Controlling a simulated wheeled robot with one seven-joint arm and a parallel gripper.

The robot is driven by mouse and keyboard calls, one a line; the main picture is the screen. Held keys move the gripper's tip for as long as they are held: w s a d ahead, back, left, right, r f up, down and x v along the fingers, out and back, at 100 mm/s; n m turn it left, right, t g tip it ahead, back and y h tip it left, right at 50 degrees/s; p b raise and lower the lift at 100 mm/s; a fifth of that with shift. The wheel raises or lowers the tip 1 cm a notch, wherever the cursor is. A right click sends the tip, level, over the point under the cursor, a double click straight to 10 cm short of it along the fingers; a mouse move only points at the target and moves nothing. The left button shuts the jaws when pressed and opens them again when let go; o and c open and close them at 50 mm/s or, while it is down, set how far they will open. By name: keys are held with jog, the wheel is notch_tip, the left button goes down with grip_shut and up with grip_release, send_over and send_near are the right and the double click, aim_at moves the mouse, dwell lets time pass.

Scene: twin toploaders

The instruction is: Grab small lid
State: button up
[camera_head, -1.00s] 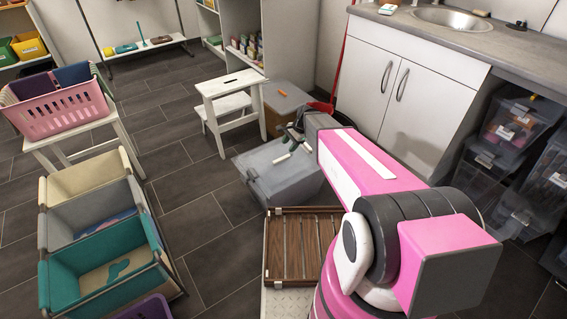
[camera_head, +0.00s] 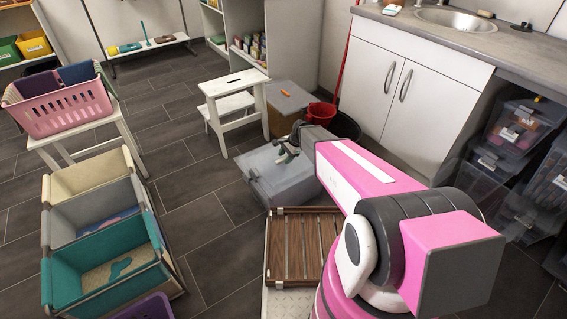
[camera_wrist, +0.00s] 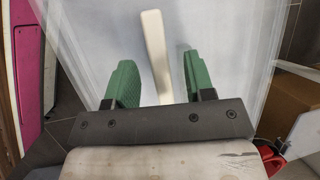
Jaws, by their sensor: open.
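A pale grey, translucent lid (camera_head: 268,178) covers a low box on the floor in the head view. In the wrist view the same pale surface (camera_wrist: 215,40) fills most of the picture, with a cream bar-shaped handle (camera_wrist: 155,50) on it. My gripper (camera_wrist: 152,75) has two green fingers, spread open. The bar runs between them, slightly tilted, with gaps on both sides, so nothing is held.
Behind stands a brown box (camera_head: 288,122) with a grey top and an orange piece (camera_head: 286,94) on it. A slatted wooden rack (camera_head: 300,240) lies in front.

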jog(key=shift+f, duration=0.25)
dwell(0.5)
grip_shut()
